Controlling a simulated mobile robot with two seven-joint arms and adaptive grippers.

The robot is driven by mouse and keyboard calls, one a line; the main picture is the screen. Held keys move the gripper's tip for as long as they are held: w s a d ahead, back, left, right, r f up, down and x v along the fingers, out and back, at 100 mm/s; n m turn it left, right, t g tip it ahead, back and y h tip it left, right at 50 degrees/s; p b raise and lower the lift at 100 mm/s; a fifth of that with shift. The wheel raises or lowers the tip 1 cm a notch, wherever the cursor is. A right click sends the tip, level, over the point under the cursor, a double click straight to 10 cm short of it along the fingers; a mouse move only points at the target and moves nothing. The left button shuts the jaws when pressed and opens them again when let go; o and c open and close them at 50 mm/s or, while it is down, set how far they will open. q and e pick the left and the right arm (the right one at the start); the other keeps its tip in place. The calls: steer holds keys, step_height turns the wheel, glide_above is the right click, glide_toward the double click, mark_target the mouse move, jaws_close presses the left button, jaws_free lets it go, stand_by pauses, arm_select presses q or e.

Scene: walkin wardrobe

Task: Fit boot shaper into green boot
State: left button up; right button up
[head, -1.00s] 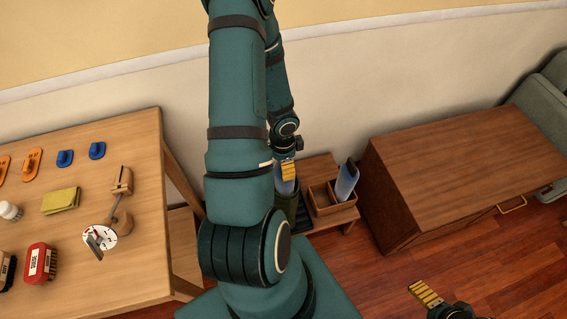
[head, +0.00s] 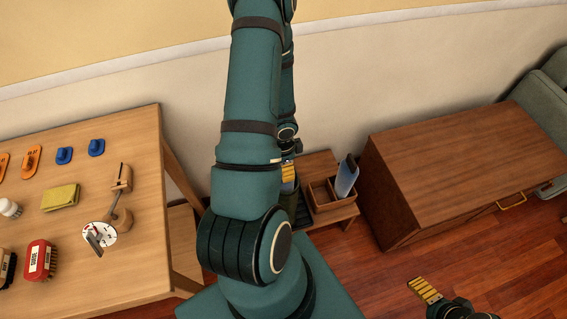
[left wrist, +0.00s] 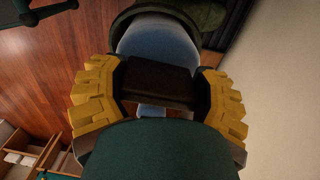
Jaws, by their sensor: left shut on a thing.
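My left gripper (head: 288,173), partly behind my arm in the head view, is shut on the dark handle of a pale blue boot shaper (left wrist: 158,38). In the left wrist view, yellow finger pads (left wrist: 160,85) sit either side of the handle. The shaper's far end is inside the opening of the dark green boot (left wrist: 205,14); its depth is hidden. In the head view the boot (head: 289,203) stands below the gripper, partly covered by my arm. My right gripper (head: 425,291) is at the bottom right, apart from these things; its opening cannot be seen clearly.
Another blue shaper (head: 347,178) stands in a wooden box (head: 322,204) right of the boot, on a low bench (head: 318,163). A brown cabinet (head: 460,165) stands further right. A table (head: 130,135) with brushes, a cloth and small fittings is at left.

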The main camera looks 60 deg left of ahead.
arm_select(q)
steer(key=shift+d+f, duration=0.1)
steer(key=shift+f, duration=1.45)
steer(key=o, duration=1.3)
